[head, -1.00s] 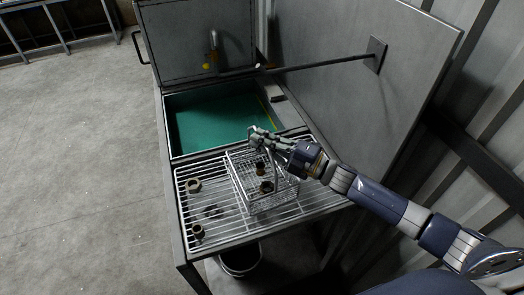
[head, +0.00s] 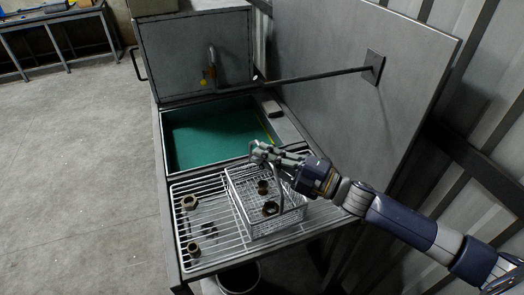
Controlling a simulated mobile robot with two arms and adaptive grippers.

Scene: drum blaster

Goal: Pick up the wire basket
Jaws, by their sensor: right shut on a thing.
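The wire basket (head: 278,226) is a pale, rectangular mesh basket on the right part of the slatted rack. It looks upright and appears to rest on the slats, though a small gap under it would be hard to see. Two dark ring-like metal parts (head: 269,208) lie inside it. A thin raised handle (head: 281,192) stands over the basket. My right gripper (head: 262,153) reaches in from the right over the basket's far side and is shut on the handle. The fingers hide the exact grip point. My left gripper is out of view.
A brown nut (head: 190,202) and another small metal part (head: 194,250) lie on the rack (head: 222,251). Behind is a green-bottomed basin (head: 215,135) with a tap. A metal rod (head: 315,76) crosses to the raised panel (head: 345,120) on the right. A bucket (head: 240,280) stands below.

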